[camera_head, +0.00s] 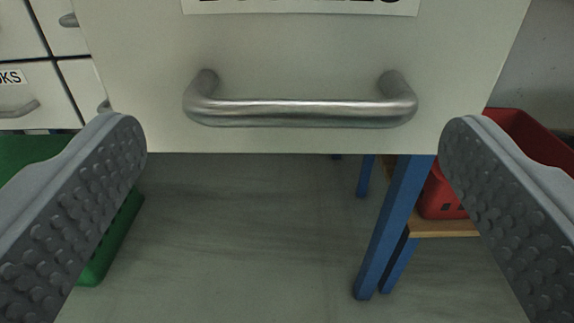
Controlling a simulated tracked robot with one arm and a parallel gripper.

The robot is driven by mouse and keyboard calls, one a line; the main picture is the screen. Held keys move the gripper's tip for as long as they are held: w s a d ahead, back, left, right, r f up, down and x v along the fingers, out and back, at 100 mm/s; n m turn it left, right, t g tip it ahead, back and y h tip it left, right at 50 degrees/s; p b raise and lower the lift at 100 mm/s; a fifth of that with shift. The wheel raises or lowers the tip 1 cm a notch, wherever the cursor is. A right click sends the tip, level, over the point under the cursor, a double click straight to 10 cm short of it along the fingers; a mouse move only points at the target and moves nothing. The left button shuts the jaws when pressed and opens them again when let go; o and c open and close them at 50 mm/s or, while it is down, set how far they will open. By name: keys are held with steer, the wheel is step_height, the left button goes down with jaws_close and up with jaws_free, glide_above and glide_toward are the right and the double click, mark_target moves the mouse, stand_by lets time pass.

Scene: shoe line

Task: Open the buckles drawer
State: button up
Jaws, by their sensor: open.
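A pale grey drawer front (300,55) fills the upper middle of the view. A label (300,5) at the top edge is cut off, so I see only the lower part of its dark letters. A silver bar handle (300,113) runs level across the drawer front, below the label. My gripper (293,140) is open and empty. Its two grey studded fingers stand wide apart, one left and one right of the handle, and I see no contact with it.
Other drawers with handles stand at the upper left, one with a label ending in "KS" (10,77). A green crate (110,238) is at the left. A blue table leg (393,225) and a red basket (440,195) are at the right. Bare floor (240,240) shows below the drawer.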

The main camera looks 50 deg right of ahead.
steer(key=p+v, duration=0.1)
steer(key=v, duration=1)
steer(key=shift+a, duration=0.2)
steer(key=shift+s, duration=0.15)
steer(key=w+a+r+t+y+p, duration=0.1)
steer(key=w+a+r+t+y, duration=0.2)
steer(key=w+r, duration=0.65)
steer(key=w+a+r+y+p, duration=0.1)
steer(key=w+a+r+y, duration=0.5)
steer(key=r, duration=0.6)
steer(key=w+a+r+n+t+y, duration=0.1)
steer(key=w+a+r+n, duration=0.15)
steer(key=r, duration=1.05)
steer(key=s+a+r+n+y, duration=0.1)
steer(key=a+r, duration=0.1)
steer(key=r, duration=0.4)
steer(key=s+a+r+n+y, duration=0.1)
steer(key=s+a+r+y, duration=0.1)
steer(key=r, duration=0.4)
steer(key=s+r+n+p, duration=0.1)
steer(key=s+r+n, duration=0.4)
steer(key=s+r, duration=1.8)
steer(key=shift+a+r+g, duration=0.3)
steer(key=shift+a+r, duration=0.15)
steer(key=shift+r, duration=0.1)
